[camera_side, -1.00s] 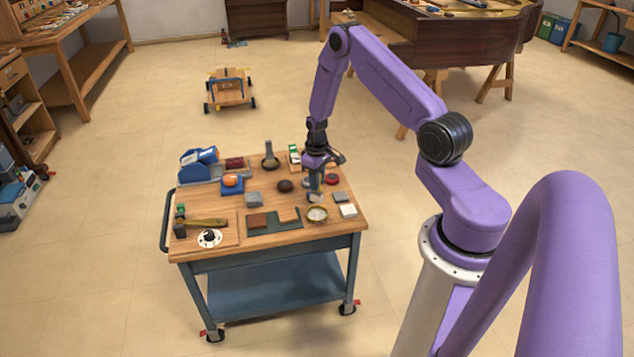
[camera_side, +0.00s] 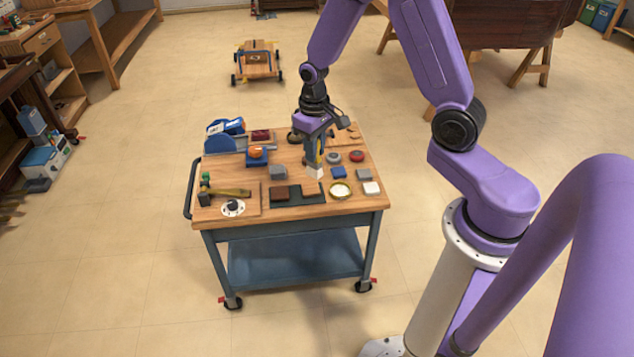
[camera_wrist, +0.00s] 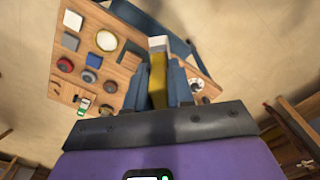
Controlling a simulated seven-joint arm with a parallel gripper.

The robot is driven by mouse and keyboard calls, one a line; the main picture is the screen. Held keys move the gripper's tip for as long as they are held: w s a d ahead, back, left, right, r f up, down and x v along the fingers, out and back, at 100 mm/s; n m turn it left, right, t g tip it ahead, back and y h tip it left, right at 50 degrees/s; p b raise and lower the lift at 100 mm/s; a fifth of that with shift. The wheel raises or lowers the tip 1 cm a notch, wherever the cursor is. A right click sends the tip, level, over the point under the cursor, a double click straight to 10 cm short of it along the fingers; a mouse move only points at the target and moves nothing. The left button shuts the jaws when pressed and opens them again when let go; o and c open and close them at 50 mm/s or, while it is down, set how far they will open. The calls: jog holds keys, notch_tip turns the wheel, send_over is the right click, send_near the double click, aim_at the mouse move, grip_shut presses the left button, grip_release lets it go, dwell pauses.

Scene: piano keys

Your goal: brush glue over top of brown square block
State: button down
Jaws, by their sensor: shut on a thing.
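My gripper (camera_side: 314,148) is shut on a brush (camera_wrist: 158,78) with a yellow handle and a pale tip. The brush points down, its tip (camera_side: 315,171) appearing above the back of the dark green mat (camera_side: 296,200). A reddish-brown block (camera_side: 279,193) lies on the mat's left part, to the left of the brush tip. A second brown block (camera_side: 311,188) lies on the mat's right part, below the tip in the picture. The round dish with a pale inside (camera_side: 340,190) is right of the mat; it also shows in the wrist view (camera_wrist: 107,41).
A board with a dial (camera_side: 233,208) is at the left front. A blue tape dispenser (camera_side: 226,128) is at the back left of the cart (camera_side: 300,229).

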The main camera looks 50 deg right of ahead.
jog(key=s+a+r, duration=0.3)
jog(key=s+a, duration=0.1)
jog(key=w+d+f, duration=0.2)
jog(key=w+f, duration=0.1)
jog(key=w, duration=0.3)
jog(key=w+d+f, duration=0.2)
jog(key=w+f, duration=0.1)
jog(key=w, duration=0.4)
jog(key=w+d+f, duration=0.2)
jog(key=f, duration=0.3)
jog(key=w+d+f, duration=0.2)
jog(key=w+f, duration=0.1)
jog(key=f, duration=0.3)
jog(key=w+d+f, duration=0.2)
jog(key=f, duration=0.4)
jog(key=shift+w+d+f, duration=0.2)
jog(key=shift+w, duration=0.2)
jog(key=shift+w+a, duration=1.85)
jog(key=shift+w, duration=0.1)
jog(key=s+d, duration=0.2)
jog(key=s, duration=0.1)
jog(key=s+d, duration=0.1)
jog(key=s, duration=0.1)
jog(key=shift+r, duration=0.25)
jog(key=shift+w+a, duration=1.95)
jog(key=shift+w, duration=0.25)
jog(key=shift+s+d, duration=2.25)
jog(key=shift+s, duration=0.2)
notch_tip(320, 180, up, 7)
jog(key=shift+r, duration=0.2)
